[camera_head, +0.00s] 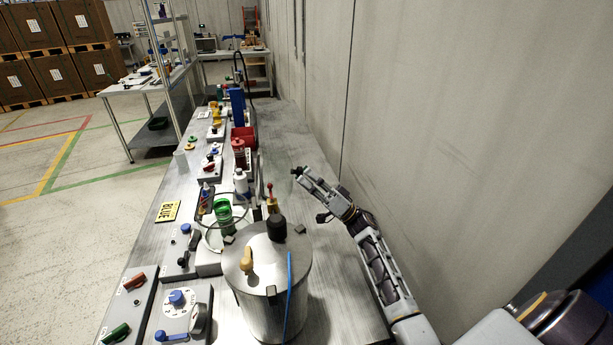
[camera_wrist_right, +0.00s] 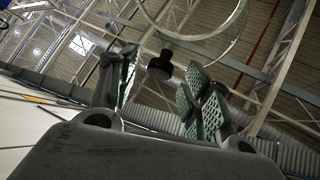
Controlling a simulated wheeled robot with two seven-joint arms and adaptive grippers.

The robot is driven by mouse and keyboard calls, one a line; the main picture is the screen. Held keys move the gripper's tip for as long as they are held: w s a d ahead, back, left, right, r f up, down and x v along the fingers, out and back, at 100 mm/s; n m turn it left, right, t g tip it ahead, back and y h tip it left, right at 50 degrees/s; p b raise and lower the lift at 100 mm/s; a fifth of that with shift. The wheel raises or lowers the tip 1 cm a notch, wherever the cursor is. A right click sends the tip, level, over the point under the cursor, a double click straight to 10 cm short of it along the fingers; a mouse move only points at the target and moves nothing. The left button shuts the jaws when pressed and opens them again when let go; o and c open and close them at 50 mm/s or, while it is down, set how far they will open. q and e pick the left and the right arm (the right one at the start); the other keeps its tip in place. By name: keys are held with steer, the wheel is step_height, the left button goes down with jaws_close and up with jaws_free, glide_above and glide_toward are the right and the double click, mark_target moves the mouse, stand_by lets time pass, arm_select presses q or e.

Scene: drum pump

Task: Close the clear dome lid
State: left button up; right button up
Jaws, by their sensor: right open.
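The clear dome lid (camera_head: 248,208) shows as a thin see-through outline around a green part (camera_head: 223,215), behind the steel drum; its exact tilt is hard to tell. In the right wrist view a clear round rim (camera_wrist_right: 205,36) crosses the top, with a black knob (camera_wrist_right: 160,66) seen between the fingers; whether they touch it cannot be told. My right gripper (camera_head: 309,194) is open and empty, to the right of the dome, near the wall side of the bench. Its two green-padded fingers stand apart in the wrist view (camera_wrist_right: 162,92). My left gripper is not in view.
A steel drum (camera_head: 262,300) with a black cap (camera_head: 276,229) and tan handle (camera_head: 247,258) stands in front. A wooden-handled red tool (camera_head: 271,200) and white bottle (camera_head: 241,183) stand behind it. Panels with switches (camera_head: 125,300) lie left. The concrete wall (camera_head: 440,120) bounds the right.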

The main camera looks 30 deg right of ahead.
steer(key=shift+w+a+r, duration=0.15)
steer(key=shift+r, duration=0.05)
steer(key=shift+c, duration=0.2)
jaws_close()
